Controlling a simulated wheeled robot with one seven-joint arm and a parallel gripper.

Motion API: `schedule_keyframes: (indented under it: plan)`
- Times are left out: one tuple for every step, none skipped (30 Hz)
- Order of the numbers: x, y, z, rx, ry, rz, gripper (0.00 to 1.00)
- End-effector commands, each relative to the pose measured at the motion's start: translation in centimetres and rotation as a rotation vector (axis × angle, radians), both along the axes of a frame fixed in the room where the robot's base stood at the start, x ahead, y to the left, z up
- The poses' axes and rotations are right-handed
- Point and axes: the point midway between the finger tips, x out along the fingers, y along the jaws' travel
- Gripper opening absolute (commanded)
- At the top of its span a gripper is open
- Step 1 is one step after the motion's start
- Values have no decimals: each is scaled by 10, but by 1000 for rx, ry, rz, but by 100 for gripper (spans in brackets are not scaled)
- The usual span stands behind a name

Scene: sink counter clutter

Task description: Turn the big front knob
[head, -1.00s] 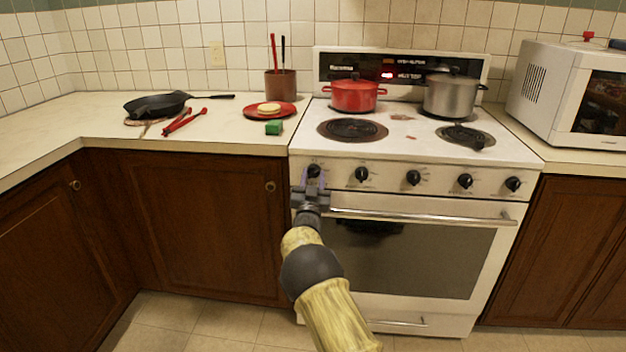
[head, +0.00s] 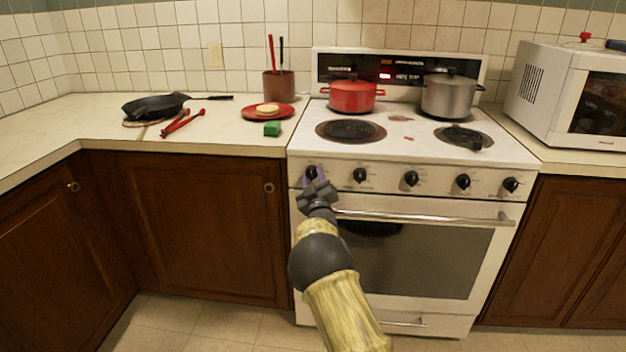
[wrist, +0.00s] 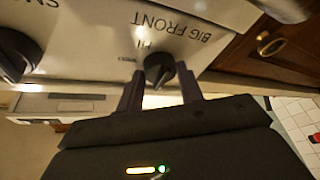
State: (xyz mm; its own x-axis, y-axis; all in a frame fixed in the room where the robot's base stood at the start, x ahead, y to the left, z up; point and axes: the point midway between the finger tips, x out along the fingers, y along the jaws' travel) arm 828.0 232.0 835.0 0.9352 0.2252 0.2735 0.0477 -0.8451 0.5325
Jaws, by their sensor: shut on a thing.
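The big front knob (head: 311,172) is the black knob at the left end of the stove's front panel. In the wrist view, the knob (wrist: 159,70) sits between my two fingers, under an upside-down "BIG FRONT" label (wrist: 172,27) with "HI" near it. My gripper (head: 313,180) reaches it from the front and is shut on it, though the finger contact is hard to make out. In the head view, my gripper partly covers the knob. My gripper is tilted in roll against the panel.
Several more black knobs run to the right, the nearest being a neighbouring knob (head: 360,176). The oven door handle (head: 430,218) lies just below my gripper. A red pot (head: 352,97) and a steel pot (head: 449,97) stand on the stove top.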

Motion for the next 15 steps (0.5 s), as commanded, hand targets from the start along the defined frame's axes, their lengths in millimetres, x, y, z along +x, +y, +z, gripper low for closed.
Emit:
schedule_keyframes:
  plan:
    - [0, 1, 1, -14, 0, 3, 14]
    - [0, 1, 1, -21, 1, 3, 14]
    - [0, 1, 1, -29, 1, 3, 14]
    - [0, 1, 0, -33, 1, 2, 14]
    - [0, 1, 0, -36, 1, 2, 14]
    - [0, 1, 0, -39, 2, 3, 14]
    - [0, 1, 0, -41, 2, 2, 14]
    - [0, 1, 0, -42, 2, 3, 14]
    - [0, 1, 0, -42, 2, 3, 14]
    - [0, 1, 0, -42, 2, 3, 14]
    - [0, 1, 0, -42, 2, 3, 14]
    - [0, 1, 0, -42, 2, 3, 14]
    - [0, 1, 0, -42, 2, 3, 14]
    - [0, 1, 0, -42, 2, 3, 14]
    - [0, 2, 0, -42, 2, 3, 14]
